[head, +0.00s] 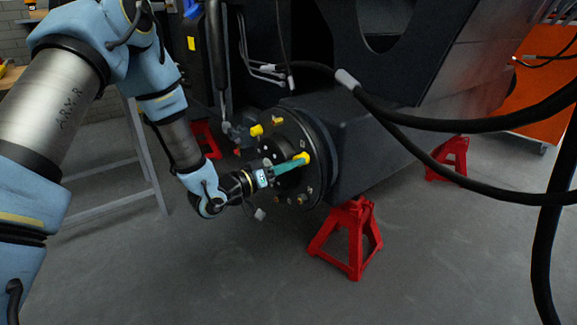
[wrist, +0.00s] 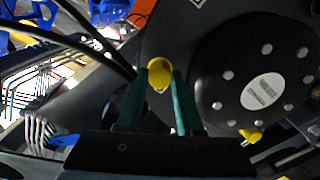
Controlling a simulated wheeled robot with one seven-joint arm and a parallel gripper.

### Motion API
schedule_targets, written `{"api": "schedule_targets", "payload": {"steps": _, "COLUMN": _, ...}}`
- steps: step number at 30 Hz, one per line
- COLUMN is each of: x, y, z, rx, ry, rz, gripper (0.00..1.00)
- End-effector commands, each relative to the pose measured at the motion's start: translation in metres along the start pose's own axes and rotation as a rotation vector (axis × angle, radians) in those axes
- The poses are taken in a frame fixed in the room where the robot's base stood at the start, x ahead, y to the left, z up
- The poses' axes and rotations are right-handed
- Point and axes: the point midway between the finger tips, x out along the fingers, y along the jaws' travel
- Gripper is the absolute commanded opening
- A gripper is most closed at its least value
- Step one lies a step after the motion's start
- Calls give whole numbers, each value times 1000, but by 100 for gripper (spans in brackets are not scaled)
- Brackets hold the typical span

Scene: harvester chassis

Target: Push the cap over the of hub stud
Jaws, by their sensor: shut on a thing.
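A yellow cap (head: 303,158) is held between the green fingertips of my gripper (head: 300,161), at the right part of the hub face. The wrist view shows the cap (wrist: 159,75) between both fingers of my gripper (wrist: 161,85). The dark round hub (head: 287,122) has several studs around its face, with brass-coloured ones at the top (head: 278,120) and bottom (head: 301,200). Another yellow cap (head: 256,130) sits at the upper left of the hub. The stud behind the held cap is hidden, so I cannot tell whether the cap is around it.
Red jack stands (head: 347,238) stand on the floor below and right of the hub. Black hoses (head: 420,123) hang across the right side. A grey metal frame (head: 145,160) stands behind my arm. The floor in front is clear.

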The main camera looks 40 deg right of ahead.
Motion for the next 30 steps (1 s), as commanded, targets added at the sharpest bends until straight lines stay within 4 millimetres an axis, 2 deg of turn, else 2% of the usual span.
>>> {"api": "schedule_targets", "payload": {"steps": 17, "x": 9, "y": 0, "z": 0, "rx": -1, "ry": 0, "rz": 0, "gripper": 4}}
{"api": "schedule_targets", "payload": {"steps": 18, "x": 9, "y": 0, "z": 0, "rx": 0, "ry": 0, "rz": 0, "gripper": 39}}
{"api": "schedule_targets", "payload": {"steps": 26, "x": 9, "y": 0, "z": 0, "rx": 0, "ry": 0, "rz": 0, "gripper": 68}}
{"api": "schedule_targets", "payload": {"steps": 30, "x": 9, "y": 0, "z": 0, "rx": 0, "ry": 0, "rz": 0, "gripper": 70}}
